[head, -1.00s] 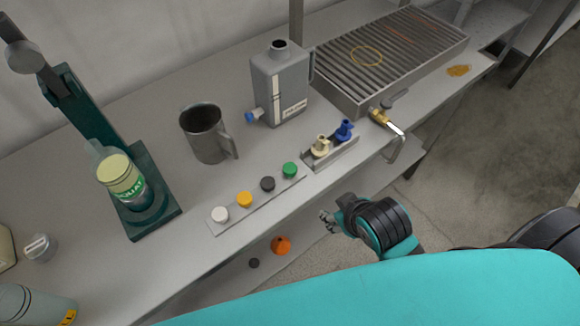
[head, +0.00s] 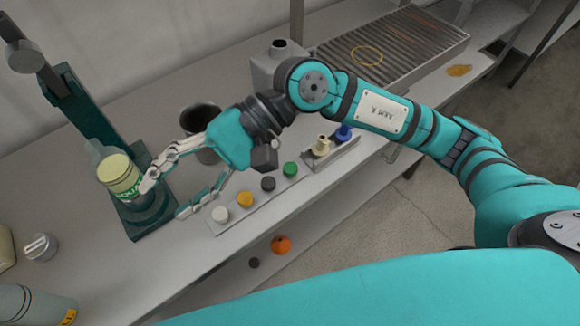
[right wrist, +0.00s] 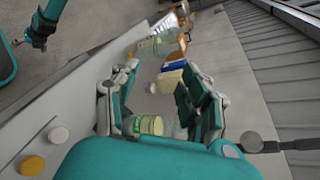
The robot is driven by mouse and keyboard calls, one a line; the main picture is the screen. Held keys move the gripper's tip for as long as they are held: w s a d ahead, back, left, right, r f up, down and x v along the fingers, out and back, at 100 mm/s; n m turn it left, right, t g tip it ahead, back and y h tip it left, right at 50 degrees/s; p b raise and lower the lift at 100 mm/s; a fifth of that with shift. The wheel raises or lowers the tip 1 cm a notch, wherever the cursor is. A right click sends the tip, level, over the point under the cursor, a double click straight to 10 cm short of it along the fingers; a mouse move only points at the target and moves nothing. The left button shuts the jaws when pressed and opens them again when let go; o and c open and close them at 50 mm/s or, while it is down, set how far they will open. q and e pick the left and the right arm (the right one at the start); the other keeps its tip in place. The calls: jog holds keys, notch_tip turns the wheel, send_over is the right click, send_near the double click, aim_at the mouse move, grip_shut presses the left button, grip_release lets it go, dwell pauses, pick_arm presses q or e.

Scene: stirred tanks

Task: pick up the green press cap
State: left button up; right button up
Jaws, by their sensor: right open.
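The green press cap (head: 290,170) sits at the right end of a pale strip (head: 233,222) near the table's front edge, beside a dark cap (head: 268,183), a yellow cap (head: 244,199) and a white cap (head: 220,214). My right gripper (head: 165,199) is open and empty, left of the green cap and above the table by the green stand. In the right wrist view its fingers (right wrist: 165,88) are spread; the white cap (right wrist: 58,135) and yellow cap (right wrist: 32,164) show, the green one does not. A small dark gripper, apparently my left (right wrist: 36,42), hangs off the table; its jaws are unclear.
A holder with a cream and a blue fitting (head: 343,133) stands right of the caps. A green stand (head: 160,222) holds a labelled bottle (head: 118,175). A ribbed tray (head: 425,35) is behind.

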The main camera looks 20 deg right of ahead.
jog(key=w+d+f+n+t+h, duration=0.2)
jog(key=w+d+f+n+h, duration=0.1)
jog(key=d+f+h, duration=0.2)
jog(key=n+t+h, duration=0.3)
jog(key=h, duration=0.5)
send_near(290, 167)
notch_tip(290, 167, down, 3)
jog(key=p, duration=0.4)
jog(key=shift+d, duration=0.1)
jog(key=f+p, duration=0.1)
jog(key=f, duration=0.1)
jog(key=f+p, duration=0.2)
jog(key=f, duration=0.1)
jog(key=shift+w+a+f, duration=0.1)
jog(key=shift+w+a, duration=0.1)
jog(key=shift+w+f, duration=0.1)
jog(key=shift+f, duration=0.2)
jog(key=c, duration=0.4)
